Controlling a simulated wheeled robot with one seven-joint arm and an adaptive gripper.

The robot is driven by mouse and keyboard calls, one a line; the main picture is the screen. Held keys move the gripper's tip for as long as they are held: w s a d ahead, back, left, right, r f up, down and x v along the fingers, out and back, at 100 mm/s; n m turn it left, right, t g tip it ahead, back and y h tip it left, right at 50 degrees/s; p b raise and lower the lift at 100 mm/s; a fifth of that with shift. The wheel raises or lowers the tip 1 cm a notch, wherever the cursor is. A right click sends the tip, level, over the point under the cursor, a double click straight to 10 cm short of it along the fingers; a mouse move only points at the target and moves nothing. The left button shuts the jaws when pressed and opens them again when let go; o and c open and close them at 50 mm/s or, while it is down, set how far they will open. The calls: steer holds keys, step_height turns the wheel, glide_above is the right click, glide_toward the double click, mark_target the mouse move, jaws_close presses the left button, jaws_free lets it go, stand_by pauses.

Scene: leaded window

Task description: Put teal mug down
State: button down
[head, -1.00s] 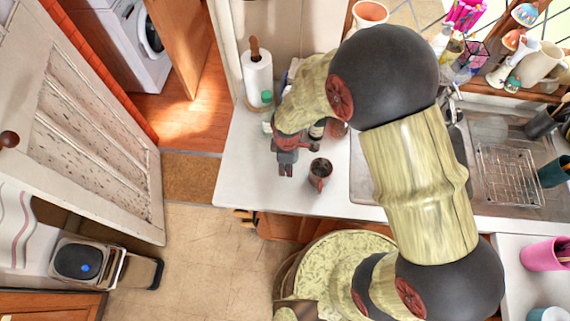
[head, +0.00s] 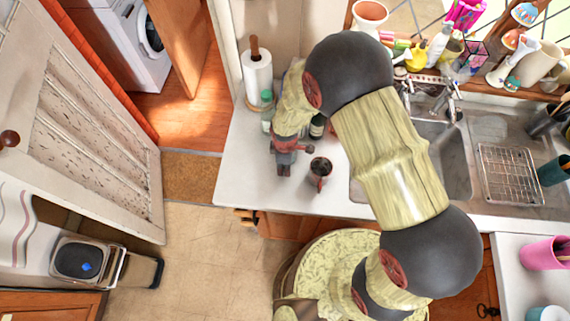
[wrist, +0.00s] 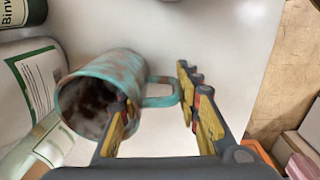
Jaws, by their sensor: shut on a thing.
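The teal mug (wrist: 118,66) has rusty brown patches and shows in the wrist view, tilted with its dark mouth toward the lower left. Its handle is on the right, between the fingers. My gripper (wrist: 157,92) is shut on the mug; one finger overlaps the mug's mouth side and the other is by the handle. In the head view my gripper (head: 285,160) is over the white counter (head: 240,180). A dark reddish mug (head: 320,171) is just right of it there; I cannot tell whether this is the same mug.
Bottles (wrist: 35,75) are close to the mug on the left in the wrist view. A paper towel roll (head: 257,78) and a green-capped bottle (head: 267,108) stand behind my gripper. The sink (head: 455,160) is to the right. The counter's front left is clear.

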steer(key=c, duration=1.3)
jaws_free()
steer(key=shift+r, duration=0.1)
steer(key=r, duration=1.2)
steer(key=shift+s+r, duration=0.1)
steer(key=shift+s, duration=0.2)
steer(key=s+d+r+m+t, duration=0.1)
steer(key=d+r+m, duration=0.35)
steer(key=r, duration=0.55)
steer(key=s+d+r+m+t, duration=0.1)
steer(key=d+r+m+t, duration=0.3)
steer(key=r, duration=0.7)
steer(key=s+d+r+m, duration=0.8)
steer(key=s+d+r, duration=0.1)
steer(key=s, duration=0.3)
steer(key=shift+s+d+r, duration=0.2)
steer(key=shift+s+r, duration=0.2)
steer(key=shift+r, duration=0.25)
